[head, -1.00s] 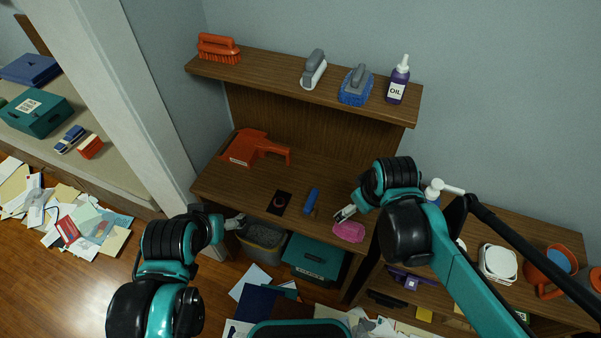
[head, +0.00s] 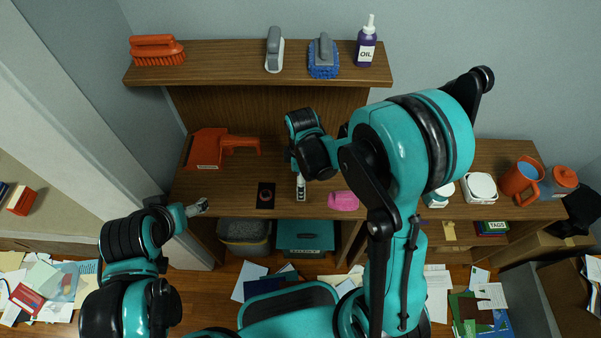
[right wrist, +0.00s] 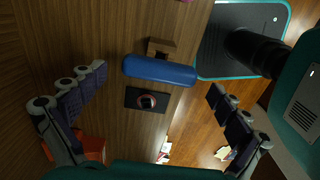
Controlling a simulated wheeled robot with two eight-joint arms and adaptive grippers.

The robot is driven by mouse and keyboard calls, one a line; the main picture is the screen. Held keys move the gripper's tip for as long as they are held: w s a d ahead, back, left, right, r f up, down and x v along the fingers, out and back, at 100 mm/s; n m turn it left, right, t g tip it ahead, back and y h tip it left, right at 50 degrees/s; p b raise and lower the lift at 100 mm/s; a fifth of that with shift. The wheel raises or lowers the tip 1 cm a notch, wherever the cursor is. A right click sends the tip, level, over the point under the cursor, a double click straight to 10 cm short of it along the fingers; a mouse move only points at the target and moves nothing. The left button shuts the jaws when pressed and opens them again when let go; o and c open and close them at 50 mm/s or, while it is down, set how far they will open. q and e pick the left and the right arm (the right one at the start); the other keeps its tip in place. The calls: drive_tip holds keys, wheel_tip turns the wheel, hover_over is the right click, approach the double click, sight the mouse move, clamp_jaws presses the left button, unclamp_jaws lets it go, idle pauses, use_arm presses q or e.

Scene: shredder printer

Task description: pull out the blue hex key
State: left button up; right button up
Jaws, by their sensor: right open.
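The blue hex key shows in the right wrist view as a thick blue bar (right wrist: 159,70), lying crosswise beside a small brown block (right wrist: 160,47). Whether a shank runs into the block I cannot tell. In the head view the bar is hidden behind my right gripper (head: 300,187), which points down over the desk. In the right wrist view my right gripper (right wrist: 158,82) is open wide and empty, one finger to each side of the bar, apart from it. My left gripper (head: 199,207) is near the desk's left front edge; its finger gap is too small to judge.
A black pad with a round ring (head: 266,195) lies left of my right gripper. A pink object (head: 343,201) lies to its right. An orange tool (head: 208,149) lies at the back left.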

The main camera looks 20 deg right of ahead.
drive_tip(key=shift+f+b, duration=0.3)
drive_tip(key=shift+f, duration=1)
drive_tip(key=c, duration=1.8)
drive_tip(key=shift+r, duration=0.1)
drive_tip(key=shift+r, duration=0.2)
drive_tip(key=shift+r+p, duration=0.3)
drive_tip(key=shift+p, duration=0.1)
